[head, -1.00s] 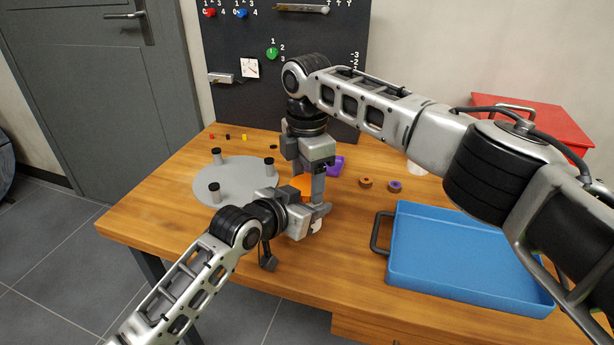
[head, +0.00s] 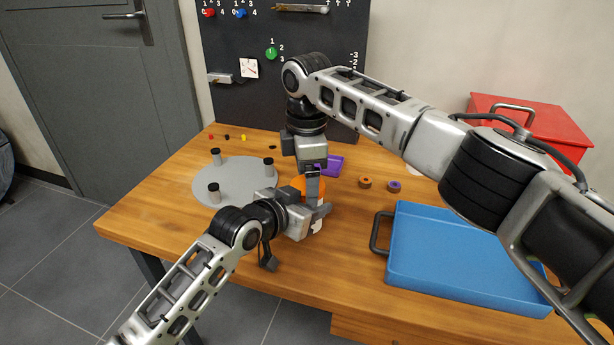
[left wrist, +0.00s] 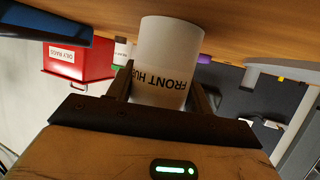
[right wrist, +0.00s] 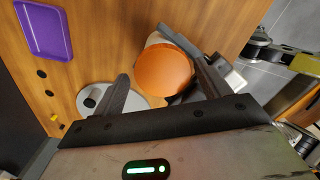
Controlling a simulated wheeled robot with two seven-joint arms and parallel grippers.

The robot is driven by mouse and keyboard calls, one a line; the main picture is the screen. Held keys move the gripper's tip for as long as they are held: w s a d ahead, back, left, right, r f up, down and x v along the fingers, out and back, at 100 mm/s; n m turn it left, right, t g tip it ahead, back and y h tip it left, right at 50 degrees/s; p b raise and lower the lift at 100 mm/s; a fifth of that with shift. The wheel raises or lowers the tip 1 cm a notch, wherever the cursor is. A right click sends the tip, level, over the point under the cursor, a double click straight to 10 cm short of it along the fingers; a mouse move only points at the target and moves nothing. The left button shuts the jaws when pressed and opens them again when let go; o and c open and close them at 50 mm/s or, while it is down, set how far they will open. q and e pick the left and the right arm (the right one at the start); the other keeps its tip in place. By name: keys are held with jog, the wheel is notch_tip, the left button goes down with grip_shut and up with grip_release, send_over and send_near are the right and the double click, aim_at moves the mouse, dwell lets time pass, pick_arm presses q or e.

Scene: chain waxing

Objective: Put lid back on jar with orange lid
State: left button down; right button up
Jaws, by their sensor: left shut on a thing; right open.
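A white jar (left wrist: 170,50) with a "FRONT HUB" label is clamped between the fingers of my left gripper (left wrist: 162,85), which is shut on it. The left wrist view is upside down, and the jar's top is hidden there behind the gripper. The round orange lid (right wrist: 163,72) lies over the jar's mouth, with some of the white jar (right wrist: 154,39) showing past its edge. I cannot tell whether it is fully seated. My right gripper (right wrist: 150,65) is open, pointing down, with the lid between its fingers, nearer the right one. In the head view the lid (head: 299,184) is partly covered.
A grey disc (head: 235,185) with black-topped posts stands left of the grippers. A purple tray (head: 335,164) and two small rings (head: 365,183) (head: 394,186) lie behind and right. A blue tray (head: 470,262) fills the right; a red box (head: 535,120) stands behind it.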

notch_tip(320, 180, up, 4)
jog(key=shift+s+a+r, duration=0.1)
jog(key=shift+a+r, duration=0.05)
jog(key=shift+r, duration=0.1)
jog(key=shift+c, duration=0.4)
notch_tip(320, 180, up, 4)
jog(key=n, duration=0.3)
jog(key=shift+f, duration=0.25)
jog(key=shift+f, duration=4.05)
